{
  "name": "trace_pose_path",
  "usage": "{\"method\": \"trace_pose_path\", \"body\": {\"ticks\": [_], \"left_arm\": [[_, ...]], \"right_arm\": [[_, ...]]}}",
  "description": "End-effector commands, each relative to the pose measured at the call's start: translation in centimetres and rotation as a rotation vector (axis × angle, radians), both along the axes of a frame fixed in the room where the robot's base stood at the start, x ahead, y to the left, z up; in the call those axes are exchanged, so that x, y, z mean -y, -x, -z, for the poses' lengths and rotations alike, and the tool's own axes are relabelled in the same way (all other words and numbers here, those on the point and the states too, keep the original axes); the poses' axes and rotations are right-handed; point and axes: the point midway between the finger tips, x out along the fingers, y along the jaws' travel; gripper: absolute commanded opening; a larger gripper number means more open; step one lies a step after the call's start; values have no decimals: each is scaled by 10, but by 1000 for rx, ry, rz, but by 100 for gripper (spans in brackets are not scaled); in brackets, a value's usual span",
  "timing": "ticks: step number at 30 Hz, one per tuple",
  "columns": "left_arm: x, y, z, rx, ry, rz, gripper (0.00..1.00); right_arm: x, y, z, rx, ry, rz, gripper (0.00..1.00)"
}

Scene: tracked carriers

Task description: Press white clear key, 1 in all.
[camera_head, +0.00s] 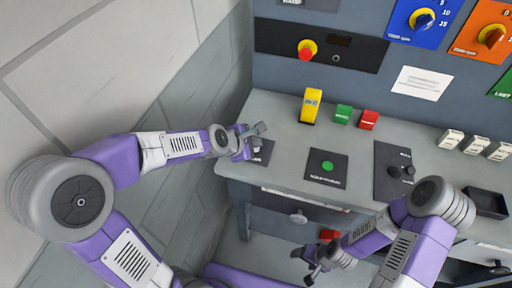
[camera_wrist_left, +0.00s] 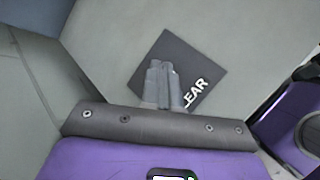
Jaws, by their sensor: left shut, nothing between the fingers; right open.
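A dark plate (camera_head: 265,151) lies on the left end of the grey desk. In the left wrist view the same plate (camera_wrist_left: 178,50) shows white lettering that reads "LEAR", with its start covered. My left gripper (camera_head: 257,130) is over this plate. In the left wrist view its shut fingers (camera_wrist_left: 164,68) cover the middle of the plate. The white key itself is hidden or cannot be told from the fingers, so I cannot tell whether they touch it. My right gripper (camera_head: 303,266) is open and empty, low in front of the desk.
On the desk (camera_head: 275,112) are a green button on a plate (camera_head: 326,167), a yellow block (camera_head: 311,106), green (camera_head: 343,114) and red (camera_head: 369,119) blocks, a plate with dark knobs (camera_head: 392,160) and a black tray (camera_head: 486,203). A wall panel with a red button (camera_head: 307,49) stands behind.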

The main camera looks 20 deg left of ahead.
Motion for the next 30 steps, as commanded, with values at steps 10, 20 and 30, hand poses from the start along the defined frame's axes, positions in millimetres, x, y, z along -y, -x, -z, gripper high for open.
{"method": "trace_pose_path", "body": {"ticks": [10, 20, 30], "left_arm": [[0, 0, 4, 0, 0, 0, 0], [0, 0, 9, 0, 0, 0, 0], [0, 0, 9, -1, -1, 0, 0]], "right_arm": [[0, 0, 4, 0, 0, 0, 74], [0, 0, 7, 0, 0, 0, 74], [0, 0, 7, 0, 0, 0, 74]]}}
